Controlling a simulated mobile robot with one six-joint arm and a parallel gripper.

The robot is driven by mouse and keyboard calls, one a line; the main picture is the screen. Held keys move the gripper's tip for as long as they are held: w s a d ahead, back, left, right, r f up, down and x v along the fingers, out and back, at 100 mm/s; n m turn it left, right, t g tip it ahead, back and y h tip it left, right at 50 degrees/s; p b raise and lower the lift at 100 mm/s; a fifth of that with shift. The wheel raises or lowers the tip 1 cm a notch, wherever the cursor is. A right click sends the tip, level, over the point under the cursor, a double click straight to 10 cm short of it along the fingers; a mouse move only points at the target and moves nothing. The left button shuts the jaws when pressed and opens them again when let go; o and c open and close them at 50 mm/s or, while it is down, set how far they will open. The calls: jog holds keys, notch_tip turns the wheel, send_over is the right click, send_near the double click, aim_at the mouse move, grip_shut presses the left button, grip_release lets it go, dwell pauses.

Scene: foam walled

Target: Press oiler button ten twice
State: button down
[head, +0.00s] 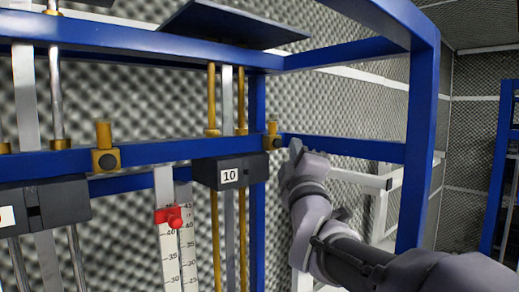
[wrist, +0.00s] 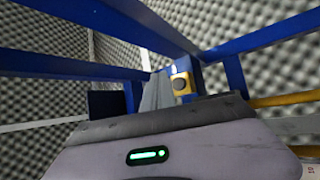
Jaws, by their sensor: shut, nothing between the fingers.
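The black unit labelled 10 (head: 231,171) hangs under a blue crossbar between brass rods. Just above its right end is a small brass block with a dark round button (head: 272,141), which I take to be oiler button ten. The same button shows in the wrist view (wrist: 181,85), facing the camera just right of my fingertips. My gripper (head: 295,150) is shut and empty, right of the button in the head view. Its grey fingers also show in the wrist view (wrist: 158,92). I cannot tell whether the fingertips touch the button; a small gap seems to show.
Another brass button block (head: 106,158) sits on the crossbar (head: 165,151) further left, above a second black unit (head: 45,204). Two scales with a red slider (head: 174,216) hang between them. A blue frame post (head: 420,140) stands right of my arm.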

aim_at(278, 143)
jog(key=s+d, duration=0.1)
jog(key=s+b, duration=0.1)
jog(key=shift+s+d, duration=0.3)
jog(key=shift+d, duration=0.1)
dwell(2.2)
jog(key=shift+w+a+p, duration=0.75)
jog(key=shift+w+p, duration=0.3)
jog(key=shift+p, duration=0.1)
jog(key=shift+w+a+p, duration=0.7)
jog(key=shift+w+p, duration=0.3)
jog(key=shift+p, duration=0.15)
dwell(1.1)
jog(key=shift+w+a+b, duration=0.25)
jog(key=shift+w+b, duration=0.05)
jog(key=shift+w, duration=0.05)
